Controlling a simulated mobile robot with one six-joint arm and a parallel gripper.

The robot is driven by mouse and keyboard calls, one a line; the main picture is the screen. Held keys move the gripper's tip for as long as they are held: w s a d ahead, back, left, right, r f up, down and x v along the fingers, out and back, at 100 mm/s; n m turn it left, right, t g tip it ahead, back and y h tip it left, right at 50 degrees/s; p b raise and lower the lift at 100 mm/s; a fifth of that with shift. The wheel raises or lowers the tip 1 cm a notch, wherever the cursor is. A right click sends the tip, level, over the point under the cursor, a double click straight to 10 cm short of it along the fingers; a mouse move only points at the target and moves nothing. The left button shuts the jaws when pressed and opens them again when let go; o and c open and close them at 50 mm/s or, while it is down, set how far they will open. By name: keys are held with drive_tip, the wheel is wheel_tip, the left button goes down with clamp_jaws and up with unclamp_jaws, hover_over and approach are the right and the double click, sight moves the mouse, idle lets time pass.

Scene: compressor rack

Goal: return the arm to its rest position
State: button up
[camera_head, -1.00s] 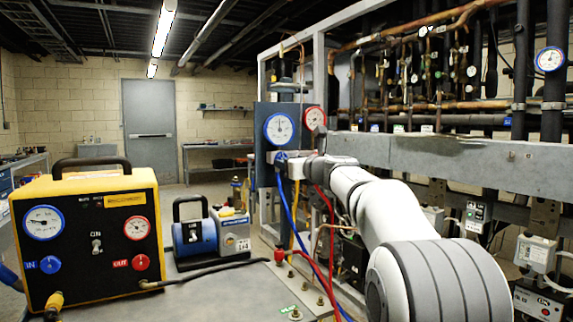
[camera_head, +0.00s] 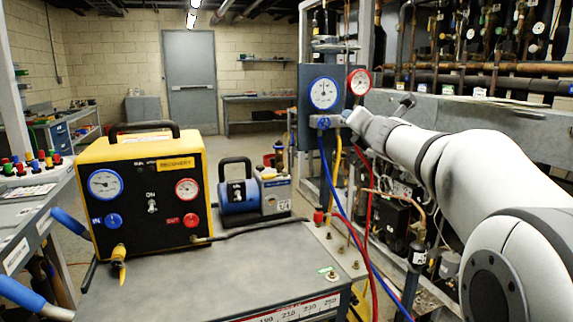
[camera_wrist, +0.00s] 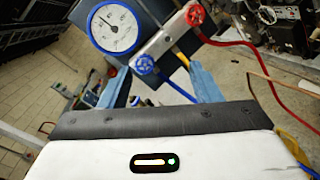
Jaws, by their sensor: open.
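My arm (camera_head: 420,150) reaches from the right edge of the head view to the gauge manifold. My gripper (camera_head: 343,117) is at the right of the manifold's blue knob (camera_head: 323,122), below the blue-rimmed gauge (camera_head: 323,93) and the red-rimmed gauge (camera_head: 360,82). In the wrist view my gripper (camera_wrist: 155,78) is open, with a blue finger on either side of the blue knob (camera_wrist: 145,65). I cannot tell whether the fingers touch it. The blue-rimmed gauge (camera_wrist: 114,27) and a red knob (camera_wrist: 195,15) lie beyond.
Blue, yellow and red hoses hang below the manifold; the red hose (camera_wrist: 235,43) crosses the wrist view's right side. A yellow recovery unit (camera_head: 150,190) and a blue pump (camera_head: 250,195) stand on the grey bench (camera_head: 240,270). Pipes and a grey beam (camera_head: 460,115) lie behind my arm.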

drive_tip(key=s+a+f+m+g+p, duration=0.2)
drive_tip(key=s+f+m+g+p, duration=0.2)
drive_tip(key=s+m, duration=0.5)
drive_tip(key=s+a+f+m+g+p, duration=0.2)
drive_tip(key=s+f+m+g+p, duration=0.2)
drive_tip(key=s, duration=1.2)
drive_tip(key=s+a+f+m+g+p, duration=0.1)
drive_tip(key=s+f+m+g+p, duration=0.4)
drive_tip(key=s+m+p, duration=0.5)
drive_tip(key=s+m+g, duration=0.2)
drive_tip(key=m, duration=0.4)
drive_tip(key=shift+s+a+h+p, duration=0.3)
drive_tip(key=shift+a+p, duration=0.1)
